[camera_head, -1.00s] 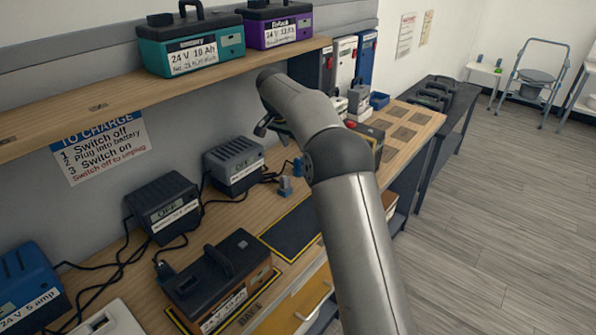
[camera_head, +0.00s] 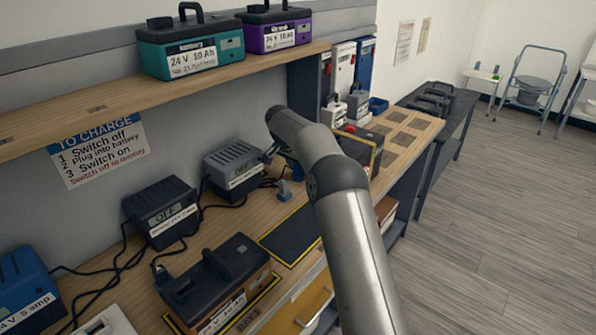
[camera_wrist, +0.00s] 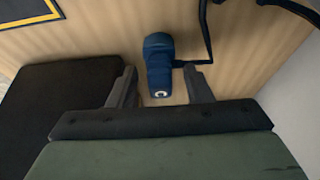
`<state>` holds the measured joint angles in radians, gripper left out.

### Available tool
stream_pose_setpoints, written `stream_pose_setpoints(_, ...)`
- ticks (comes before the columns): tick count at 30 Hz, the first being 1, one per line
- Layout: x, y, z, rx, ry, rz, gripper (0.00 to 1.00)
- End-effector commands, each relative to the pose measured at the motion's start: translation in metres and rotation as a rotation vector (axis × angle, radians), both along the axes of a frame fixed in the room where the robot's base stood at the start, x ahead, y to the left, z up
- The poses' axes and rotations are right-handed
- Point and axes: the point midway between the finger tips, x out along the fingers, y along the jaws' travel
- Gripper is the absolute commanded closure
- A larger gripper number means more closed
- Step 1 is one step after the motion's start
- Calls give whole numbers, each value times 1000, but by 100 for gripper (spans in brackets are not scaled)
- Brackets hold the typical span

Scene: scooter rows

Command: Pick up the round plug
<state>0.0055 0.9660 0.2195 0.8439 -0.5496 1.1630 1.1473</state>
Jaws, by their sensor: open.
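A blue, rounded plug (camera_wrist: 158,58) with a cable to its right lies on the wooden bench in the wrist view. My gripper (camera_wrist: 160,84) is open, one finger to each side of the plug's near end, with visible gaps. The plug does not appear held. In the head view my gripper (camera_head: 290,160) is low over the bench beside the grey charger, and it hides most of what lies under it. A separate grey-blue connector (camera_head: 285,190) stands on the bench just in front of it.
A grey charger (camera_head: 233,170) stands left of my gripper and a dark battery box (camera_head: 362,150) right of it. A yellow-edged dark mat (camera_head: 292,235) lies empty in front. The wooden shelf (camera_head: 200,85) with two batteries runs above. Black cables lie near the plug.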

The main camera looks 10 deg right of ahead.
Motion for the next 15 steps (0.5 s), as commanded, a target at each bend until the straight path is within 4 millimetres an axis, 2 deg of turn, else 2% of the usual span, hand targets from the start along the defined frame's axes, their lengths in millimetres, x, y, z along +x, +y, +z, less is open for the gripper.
stream_pose_setpoints(3, 0, 0, 1, 0, 0, 0, 57)
stream_pose_setpoints(7, 0, 0, 1, 0, 0, 0, 94)
stream_pose_setpoints(15, 0, 0, 1, -1, -1, 0, 95)
